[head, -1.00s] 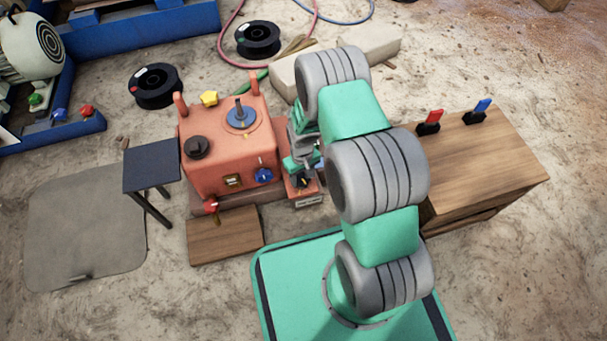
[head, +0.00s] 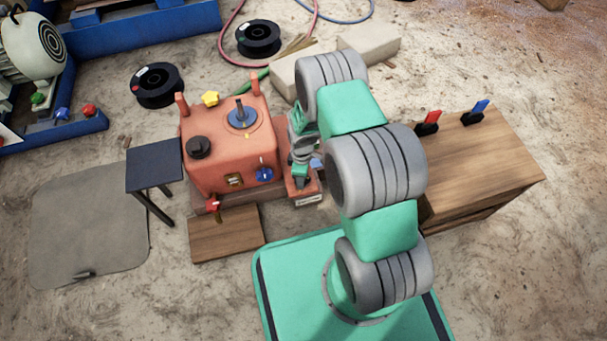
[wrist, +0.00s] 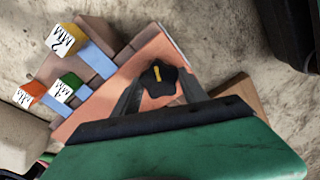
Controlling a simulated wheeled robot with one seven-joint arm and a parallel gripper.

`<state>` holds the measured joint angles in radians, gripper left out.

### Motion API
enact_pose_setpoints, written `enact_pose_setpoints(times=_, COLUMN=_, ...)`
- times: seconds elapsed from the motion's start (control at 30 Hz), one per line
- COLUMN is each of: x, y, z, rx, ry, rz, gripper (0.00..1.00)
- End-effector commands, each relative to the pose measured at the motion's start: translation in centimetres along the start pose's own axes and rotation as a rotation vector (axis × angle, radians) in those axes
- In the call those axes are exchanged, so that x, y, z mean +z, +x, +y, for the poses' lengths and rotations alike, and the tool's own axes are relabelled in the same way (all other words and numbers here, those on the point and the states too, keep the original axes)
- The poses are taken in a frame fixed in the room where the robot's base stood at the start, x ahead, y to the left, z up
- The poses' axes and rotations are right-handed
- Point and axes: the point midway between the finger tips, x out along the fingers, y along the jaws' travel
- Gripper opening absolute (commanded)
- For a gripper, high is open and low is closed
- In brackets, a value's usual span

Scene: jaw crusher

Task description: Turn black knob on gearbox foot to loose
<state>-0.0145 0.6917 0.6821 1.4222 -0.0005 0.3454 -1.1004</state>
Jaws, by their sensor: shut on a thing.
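The orange gearbox (head: 228,160) stands left of my arm in the head view. Its foot (head: 309,199) juts out at the lower right, with a pale label on its front edge. My gripper (head: 302,182) is down over this foot and hides the knob in the head view. In the wrist view the black knob (wrist: 166,85), with a yellow mark on top, sits on the orange foot (wrist: 110,100). My gripper (wrist: 160,90) has one finger on each side of the knob and is shut on it.
In the head view, a wooden cabinet (head: 490,165) stands right of my arm and a dark small table (head: 154,166) left of the gearbox.

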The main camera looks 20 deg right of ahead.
Motion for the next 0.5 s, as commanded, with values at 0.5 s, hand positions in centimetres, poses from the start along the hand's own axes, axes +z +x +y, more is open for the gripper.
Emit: enact_pose_setpoints(times=0.5, x=0.21, y=0.07, z=-0.05, rx=-0.002, ry=-0.099, rz=-0.004, gripper=0.10)
